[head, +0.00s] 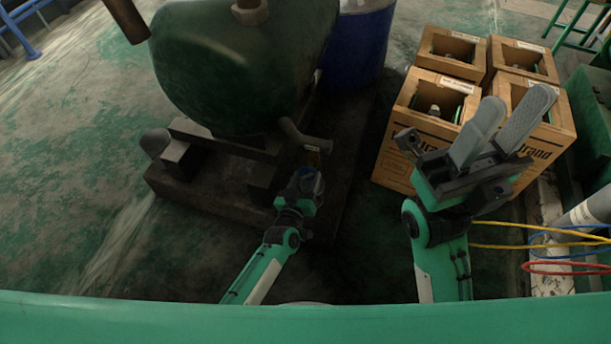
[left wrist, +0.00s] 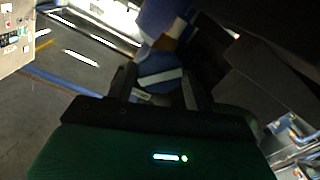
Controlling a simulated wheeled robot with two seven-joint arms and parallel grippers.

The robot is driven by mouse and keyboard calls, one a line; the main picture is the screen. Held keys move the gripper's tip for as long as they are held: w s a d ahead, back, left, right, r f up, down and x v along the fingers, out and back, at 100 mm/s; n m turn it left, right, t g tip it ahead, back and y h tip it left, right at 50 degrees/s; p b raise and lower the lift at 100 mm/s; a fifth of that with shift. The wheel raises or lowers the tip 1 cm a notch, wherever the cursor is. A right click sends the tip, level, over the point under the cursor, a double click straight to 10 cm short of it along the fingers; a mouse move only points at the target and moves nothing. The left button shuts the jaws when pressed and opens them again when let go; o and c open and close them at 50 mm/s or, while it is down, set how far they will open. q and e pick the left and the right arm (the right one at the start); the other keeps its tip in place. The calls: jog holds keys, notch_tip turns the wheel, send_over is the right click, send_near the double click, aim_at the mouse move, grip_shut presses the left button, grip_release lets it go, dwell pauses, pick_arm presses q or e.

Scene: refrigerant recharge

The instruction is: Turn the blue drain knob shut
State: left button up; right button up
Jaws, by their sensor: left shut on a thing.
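The blue drain knob (left wrist: 160,66) sits between the two fingers of my left gripper (left wrist: 158,86) in the left wrist view, with a pale stripe across its face. In the head view, my left gripper (head: 308,178) is at the end of the grey drain pipe (head: 304,137) below the dark green tank (head: 235,75). It is shut on the knob, which shows only as a small blue patch there. A brass-coloured fitting (head: 313,151) joins pipe and knob. My right gripper (head: 515,105) is raised on the right, its fingers apart and empty.
Several cardboard boxes (head: 405,142) stand behind and beside my right gripper. A dark plinth (head: 215,208) lies under the tank. A blue drum (head: 358,45) stands behind. Yellow, blue and red hoses (head: 545,245) lie at the right. The floor at left is clear.

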pick_arm(q)
jog(key=shift+a+f+m, duration=0.15)
jog(key=shift+m, duration=0.15)
jog(key=shift+m+p, duration=0.5)
jog(key=shift+p, duration=0.05)
jog(key=shift+s+m+p, duration=0.1)
jog(key=shift+m+p, duration=0.5)
jog(key=shift+m, duration=1.1)
